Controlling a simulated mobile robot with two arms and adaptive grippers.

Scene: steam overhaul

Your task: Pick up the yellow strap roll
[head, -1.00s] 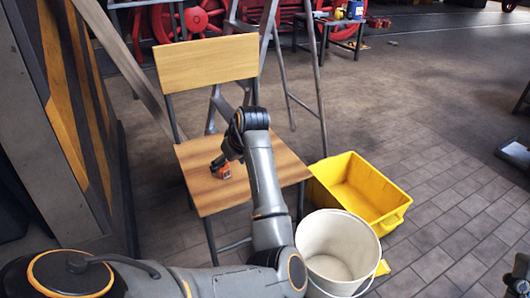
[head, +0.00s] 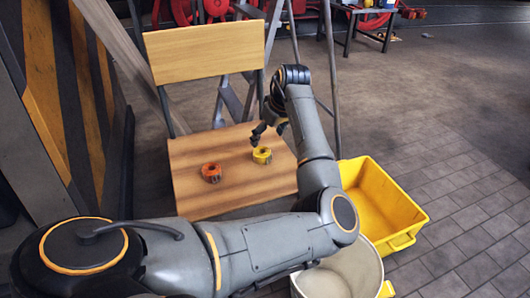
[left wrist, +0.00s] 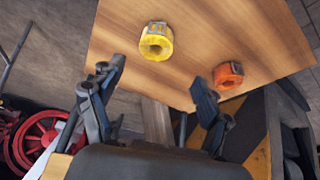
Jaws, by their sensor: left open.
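The yellow strap roll (head: 262,155) sits on the wooden seat of the chair (head: 215,190), right of the orange strap roll (head: 211,172). My left gripper (head: 262,136) is just above and behind the yellow roll in the head view, its fingers partly hidden by my arm. In the left wrist view the yellow roll (left wrist: 156,42) lies beyond the open fingertips of my left gripper (left wrist: 158,76), roughly between them and apart from them. The orange roll (left wrist: 228,75) is right of the right finger there. My left gripper is empty. My right gripper is not in view.
The chair's backrest (head: 203,52) rises behind the seat. A yellow bin (head: 420,222) and a pale bucket (head: 345,272) stand on the floor right of the chair. A striped panel (head: 60,100) is at the left. The tiled floor further right is clear.

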